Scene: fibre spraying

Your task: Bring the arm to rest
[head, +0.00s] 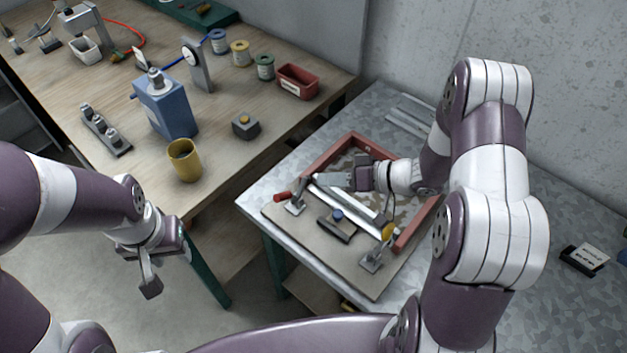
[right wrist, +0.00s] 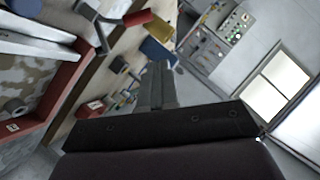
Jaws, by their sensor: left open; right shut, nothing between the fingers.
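My right arm reaches in from the right in the head view, and its gripper (head: 318,181) is over the left part of a red-framed fixture (head: 408,234) on the grey metal table (head: 262,190). Its fingers are shut and hold nothing; the shut fingers also show in the right wrist view (right wrist: 157,85). My left gripper (head: 166,272) hangs open and empty at the left, over the floor in front of the wooden bench. What lies under the right gripper is partly hidden by it.
The fixture's board carries a red-handled clamp (head: 294,203), a yellow-tipped clamp (head: 375,256) and a dark block with a blue knob (head: 338,224). A yellow cup (head: 185,160) and a blue machine (head: 168,108) stand on the wooden bench (head: 60,95). A small dark box (head: 584,260) lies far right.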

